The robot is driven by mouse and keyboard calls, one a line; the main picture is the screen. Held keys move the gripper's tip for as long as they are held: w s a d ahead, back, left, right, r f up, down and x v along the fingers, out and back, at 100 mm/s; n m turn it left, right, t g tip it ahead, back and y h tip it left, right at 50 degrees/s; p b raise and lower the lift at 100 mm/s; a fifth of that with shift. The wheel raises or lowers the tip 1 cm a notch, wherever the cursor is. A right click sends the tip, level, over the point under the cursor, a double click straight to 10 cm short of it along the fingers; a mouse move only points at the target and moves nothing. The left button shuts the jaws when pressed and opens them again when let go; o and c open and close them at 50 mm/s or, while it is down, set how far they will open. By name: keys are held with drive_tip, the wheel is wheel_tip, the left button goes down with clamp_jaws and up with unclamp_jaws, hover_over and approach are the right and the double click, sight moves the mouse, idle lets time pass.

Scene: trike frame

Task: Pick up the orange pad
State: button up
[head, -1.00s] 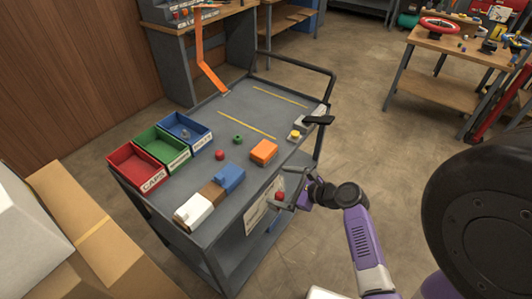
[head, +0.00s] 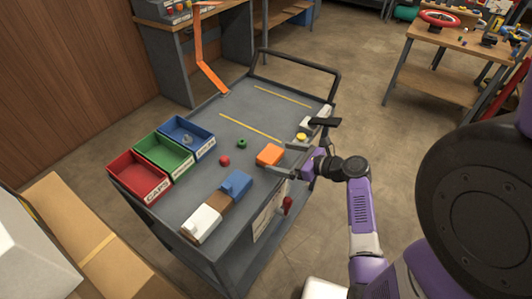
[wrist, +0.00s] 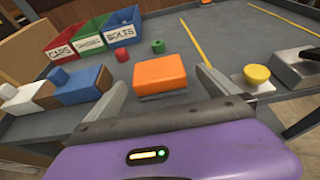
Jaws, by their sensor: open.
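The orange pad (head: 270,154) is a block with a grey base on the cart top near its right edge. In the wrist view the orange pad (wrist: 160,74) lies just ahead of my gripper (wrist: 165,88), roughly between the two finger lines. My gripper (head: 283,158) is open and empty, coming in from the cart's right side. Its fingers reach over the cart edge beside the pad. I cannot tell whether a finger touches it.
Red, green and blue bins (head: 162,152) stand along the far left edge. Blue (head: 236,184) and white (head: 202,223) blocks are left of the pad. A small red piece (head: 224,161) and green ring (head: 242,143) lie nearby.

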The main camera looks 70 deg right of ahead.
sight(264, 153)
drive_tip(key=x, duration=0.8)
drive_tip(key=shift+w+a+r+p, duration=0.15)
drive_tip(key=shift+r+p, duration=0.1)
drive_tip(key=shift+p, duration=0.1)
drive_tip(key=c, duration=1.2)
drive_tip(key=shift+r, duration=0.1)
wheel_tip(264, 153, up, 20)
drive_tip(key=shift+f+p, duration=0.1)
drive_tip(key=shift+p, duration=0.85)
